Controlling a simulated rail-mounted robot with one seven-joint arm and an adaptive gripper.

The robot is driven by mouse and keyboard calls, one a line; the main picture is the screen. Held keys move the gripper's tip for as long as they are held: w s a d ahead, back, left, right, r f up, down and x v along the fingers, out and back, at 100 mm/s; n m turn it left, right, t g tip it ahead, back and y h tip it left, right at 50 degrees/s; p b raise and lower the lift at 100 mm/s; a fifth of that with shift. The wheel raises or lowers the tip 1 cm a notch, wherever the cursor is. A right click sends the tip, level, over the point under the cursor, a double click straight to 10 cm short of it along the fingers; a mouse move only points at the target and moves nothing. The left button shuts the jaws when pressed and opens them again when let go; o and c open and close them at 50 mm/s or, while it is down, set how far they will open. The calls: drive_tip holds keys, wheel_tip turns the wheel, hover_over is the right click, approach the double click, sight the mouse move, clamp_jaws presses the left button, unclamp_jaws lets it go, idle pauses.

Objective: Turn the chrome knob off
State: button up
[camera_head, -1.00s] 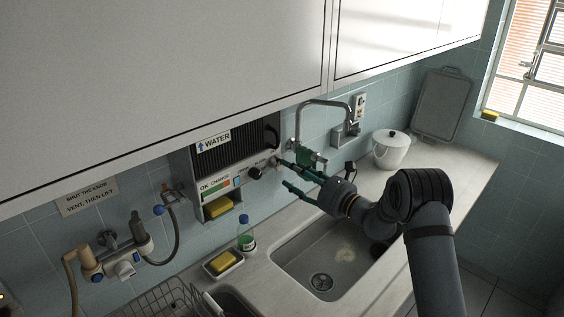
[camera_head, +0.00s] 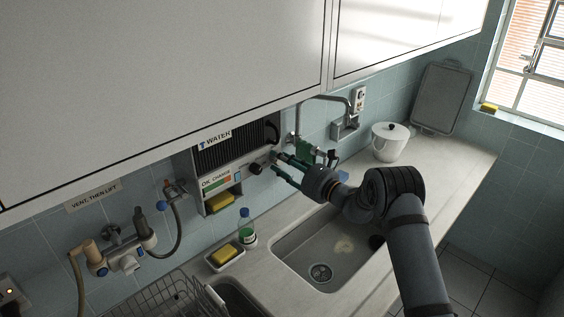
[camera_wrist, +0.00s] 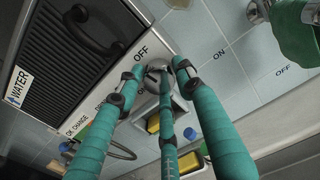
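The chrome knob (camera_wrist: 157,70) is on the front of the water unit (camera_head: 226,172), at its right end. In the wrist view it sits between the fingertips of my gripper (camera_wrist: 156,74), just beyond the middle finger. An "OFF" label (camera_wrist: 140,53) is beside it and an "ON" label (camera_wrist: 219,53) is farther right. My gripper has teal-wrapped fingers and also shows in the camera_head view (camera_head: 277,163). Its fingertips are apart on either side of the knob; I cannot tell whether they touch it. The fingers partly hide the knob and its pointer.
A dark knob (camera_head: 255,169) is just left on the unit. The faucet (camera_head: 327,98) rises close behind my gripper. The sink (camera_head: 300,268) lies below, with a bottle (camera_head: 246,229) and a sponge dish (camera_head: 224,257) left of it. The cabinets (camera_head: 160,80) hang above.

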drive_tip(key=c, duration=0.6)
drive_tip(key=shift+f, duration=0.1)
drive_tip(key=shift+c, duration=0.6)
drive_tip(key=shift+f+m+b, duration=0.1)
drive_tip(key=shift+m+b, duration=0.3)
drive_tip(key=shift+m, duration=0.1)
drive_tip(key=shift+s+m, duration=0.1)
drive_tip(key=shift+m, duration=0.5)
drive_tip(key=o, duration=1.1)
drive_tip(key=shift+o, duration=0.2)
